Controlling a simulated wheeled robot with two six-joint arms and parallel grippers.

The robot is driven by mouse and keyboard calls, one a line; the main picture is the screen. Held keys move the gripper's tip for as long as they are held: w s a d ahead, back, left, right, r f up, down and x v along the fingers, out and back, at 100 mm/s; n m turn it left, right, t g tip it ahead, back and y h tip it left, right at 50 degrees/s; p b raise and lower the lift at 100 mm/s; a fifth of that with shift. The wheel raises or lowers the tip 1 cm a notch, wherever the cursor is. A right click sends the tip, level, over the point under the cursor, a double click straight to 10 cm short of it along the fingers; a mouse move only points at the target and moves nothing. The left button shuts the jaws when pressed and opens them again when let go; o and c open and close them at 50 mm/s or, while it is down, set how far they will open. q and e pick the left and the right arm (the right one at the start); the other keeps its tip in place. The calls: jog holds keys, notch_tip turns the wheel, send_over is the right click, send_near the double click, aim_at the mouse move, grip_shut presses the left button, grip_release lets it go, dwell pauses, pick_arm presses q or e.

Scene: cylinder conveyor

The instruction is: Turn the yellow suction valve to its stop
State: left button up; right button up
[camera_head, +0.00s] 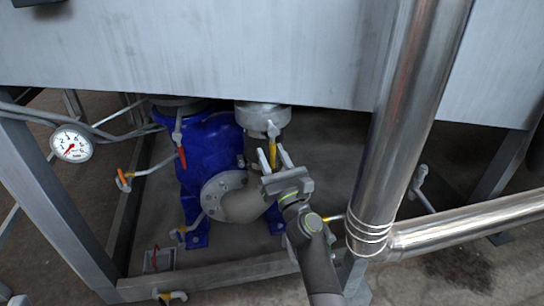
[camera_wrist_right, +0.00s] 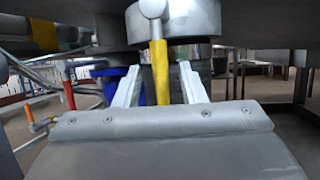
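The yellow valve handle (camera_head: 273,150) hangs roughly straight down from a grey valve body (camera_head: 262,117) above the blue pump's pipe. In the right wrist view the yellow handle (camera_wrist_right: 160,75) hangs below a round metal knob, upright in the picture. My right gripper (camera_head: 271,151) reaches up from below, its two fingers on either side of the handle. In the right wrist view the right gripper (camera_wrist_right: 160,72) is open, with a gap visible between the handle and each finger. The handle's lower end is hidden behind the gripper body. My left gripper is not in view.
A blue pump (camera_head: 207,155) with a flanged elbow pipe stands left of my gripper. A red handle (camera_head: 182,157) and an orange handle (camera_head: 122,179) are farther left, near a gauge (camera_head: 72,143). A thick steel pipe (camera_head: 405,110) stands at right. A metal tank (camera_head: 200,50) overhangs everything.

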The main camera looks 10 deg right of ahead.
jog(key=v, duration=1.2)
jog(key=shift+b, duration=0.35)
